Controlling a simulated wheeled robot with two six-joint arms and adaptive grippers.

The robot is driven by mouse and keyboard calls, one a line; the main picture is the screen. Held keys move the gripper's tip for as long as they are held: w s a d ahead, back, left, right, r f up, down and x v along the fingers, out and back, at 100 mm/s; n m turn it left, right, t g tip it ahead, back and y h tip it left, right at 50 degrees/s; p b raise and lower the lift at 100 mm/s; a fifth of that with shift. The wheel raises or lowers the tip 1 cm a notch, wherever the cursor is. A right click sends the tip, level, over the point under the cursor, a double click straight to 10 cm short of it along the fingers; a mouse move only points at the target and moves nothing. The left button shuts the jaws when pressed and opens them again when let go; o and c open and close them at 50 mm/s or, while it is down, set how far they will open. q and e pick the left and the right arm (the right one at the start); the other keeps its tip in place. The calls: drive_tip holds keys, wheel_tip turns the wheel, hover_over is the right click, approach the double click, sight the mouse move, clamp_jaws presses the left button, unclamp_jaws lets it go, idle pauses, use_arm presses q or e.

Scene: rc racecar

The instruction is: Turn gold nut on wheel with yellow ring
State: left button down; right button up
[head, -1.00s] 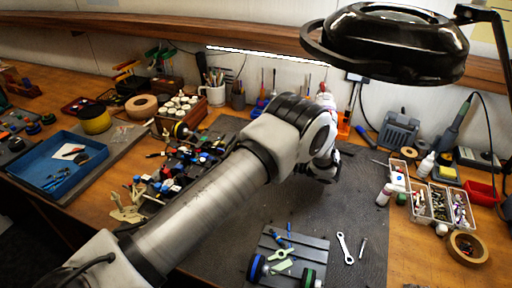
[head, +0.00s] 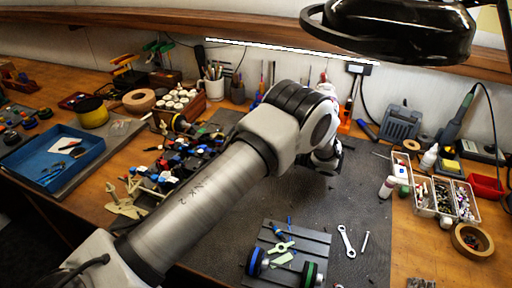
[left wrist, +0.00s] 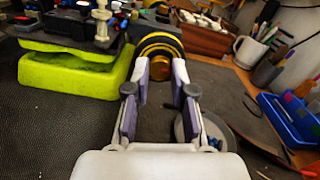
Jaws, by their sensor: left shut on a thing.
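In the left wrist view, the wheel with the yellow ring (left wrist: 159,42) is straight ahead, dark with a bright yellow band. The gold nut (left wrist: 158,68) shows at its middle, between my fingertips. My left gripper (left wrist: 160,72) is shut on the gold nut, with one purple-padded finger on each side. The wheel is at the end of a car on a lime-green stand (left wrist: 75,72). In the head view my left arm comes in from the left and hides its gripper. My right gripper is not in view.
A grey round dish (left wrist: 205,130) lies close beside the right finger. A mug (left wrist: 248,52) and a blue tray (left wrist: 290,122) are to the right. A black lamp (head: 400,30) hangs at upper right.

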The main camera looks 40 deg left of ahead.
use_arm(q)
drive_tip(key=shift+f+n+b, duration=0.2)
drive_tip(key=shift+n+b, duration=0.95)
drive_tip(key=shift+n, duration=0.05)
drive_tip(key=shift+r+n+b, duration=0.15)
drive_tip(key=shift+n+b, duration=0.9)
drive_tip(key=shift+n, duration=0.15)
drive_tip(key=c, duration=1)
unclamp_jaws()
drive_tip(key=shift+o, duration=0.2)
drive_tip(key=v, duration=1.2)
drive_tip(key=shift+r, duration=0.1)
